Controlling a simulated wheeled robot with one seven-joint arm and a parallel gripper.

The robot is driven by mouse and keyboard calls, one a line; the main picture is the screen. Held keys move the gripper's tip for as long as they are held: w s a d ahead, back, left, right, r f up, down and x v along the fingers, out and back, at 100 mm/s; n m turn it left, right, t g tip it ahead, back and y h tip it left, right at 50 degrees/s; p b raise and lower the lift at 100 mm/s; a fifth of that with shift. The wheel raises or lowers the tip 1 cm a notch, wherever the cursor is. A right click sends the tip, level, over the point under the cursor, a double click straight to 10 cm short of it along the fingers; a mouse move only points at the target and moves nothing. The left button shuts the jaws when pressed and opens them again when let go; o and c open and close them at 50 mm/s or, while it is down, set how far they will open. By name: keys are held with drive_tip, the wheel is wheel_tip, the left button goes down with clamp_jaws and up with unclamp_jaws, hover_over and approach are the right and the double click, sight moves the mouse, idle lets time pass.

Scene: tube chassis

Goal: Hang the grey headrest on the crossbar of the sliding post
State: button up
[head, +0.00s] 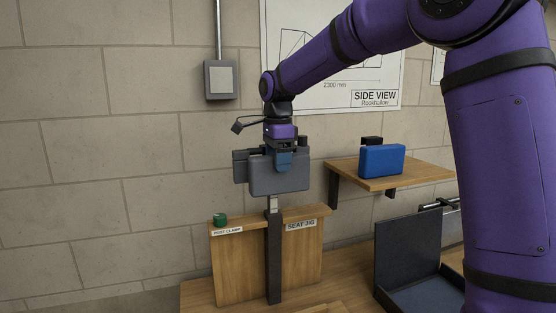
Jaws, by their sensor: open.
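The grey headrest (278,184) is upright at the top of the sliding post (274,258), in front of the wooden seat jig board. A darker grey part shows behind its left edge; I cannot tell what it belongs to. My gripper (284,163) points down at the headrest's upper edge, with a blue finger in front of its face. The gripper is open, and its far finger is hidden. The crossbar is hidden behind the headrest and gripper, so I cannot see how the headrest rests on it.
A green knob (220,220) stands on the jig board (238,262) beside the post clamp label. A blue block (382,161) sits on a wooden wall shelf (425,173) at right. An open dark case (408,255) lies on the bench. A grey wall box (221,79) hangs at upper left.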

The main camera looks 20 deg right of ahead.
wheel_tip(320, 180, up, 10)
drive_tip(key=shift+r, duration=0.4)
drive_tip(key=s+d+f+n+t, duration=0.1)
drive_tip(key=s+d+n+t, duration=0.25)
drive_tip(key=s+n, duration=1.15)
drive_tip(key=s+d+f+n+t, duration=0.1)
drive_tip(key=s+f, duration=0.4)
drive_tip(key=s, duration=0.5)
drive_tip(key=s+d+f+n+t, duration=0.1)
drive_tip(key=s+d+f+n, duration=0.1)
drive_tip(key=s+f, duration=0.3)
drive_tip(key=shift+s+d+f, duration=0.15)
drive_tip(key=shift+s+d, duration=0.3)
drive_tip(key=shift+s, duration=1.95)
